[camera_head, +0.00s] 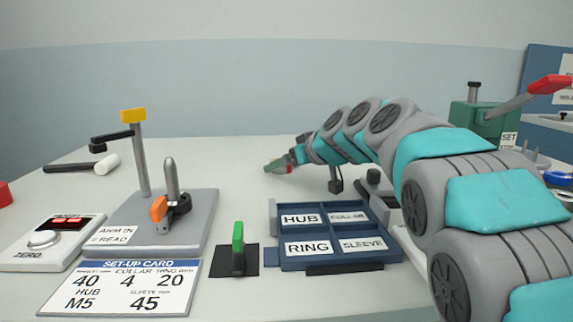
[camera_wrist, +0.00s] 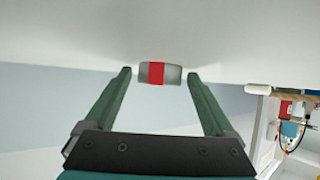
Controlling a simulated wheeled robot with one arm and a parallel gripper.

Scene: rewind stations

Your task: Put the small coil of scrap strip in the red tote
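My gripper (camera_head: 281,165) reaches out over the back middle of the table in the head view. In the wrist view its two green fingers (camera_wrist: 159,74) are apart. A small grey rounded piece with a red band (camera_wrist: 158,73) shows between the fingertips, with a narrow gap on each side. I cannot tell for sure that it is the coil of scrap strip. A bit of red (camera_head: 289,170) shows by the fingers in the head view. A red thing (camera_head: 4,194) is cut off at the left edge; I cannot tell whether it is the tote.
A blue sorting tray (camera_head: 335,265) with labelled compartments stands at front centre. Left of it are a green-handled tool (camera_head: 238,245), the set-up card (camera_head: 120,288), a grey gauge stand (camera_head: 200,225) and a mallet (camera_head: 85,165). A green press (camera_head: 480,120) stands at right.

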